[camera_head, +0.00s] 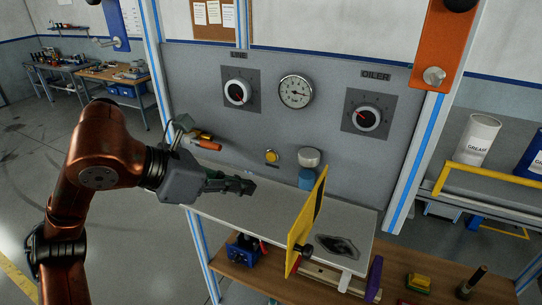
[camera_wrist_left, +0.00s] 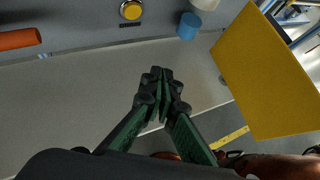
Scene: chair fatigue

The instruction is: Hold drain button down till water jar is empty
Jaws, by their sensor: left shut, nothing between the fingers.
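A round yellow button (camera_head: 272,156) sits low on the grey panel, with a small dark label under it. It also shows at the top of the left wrist view (camera_wrist_left: 131,10). To its right a jar with a pale round top (camera_head: 309,158) and a blue lower part (camera_head: 306,179) is at the panel; the blue part also shows in the left wrist view (camera_wrist_left: 188,26). I cannot tell the water level. My left gripper (camera_head: 250,187) is shut and empty above the shelf, below the button and apart from it. My right gripper is not in view.
A yellow plate (camera_head: 306,222) stands upright on the grey shelf (camera_head: 225,206), right of my left gripper. An orange-red handle (camera_head: 207,144) sticks out left of the button. Two dials (camera_head: 237,92) (camera_head: 367,118) and a gauge (camera_head: 296,91) are higher on the panel.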

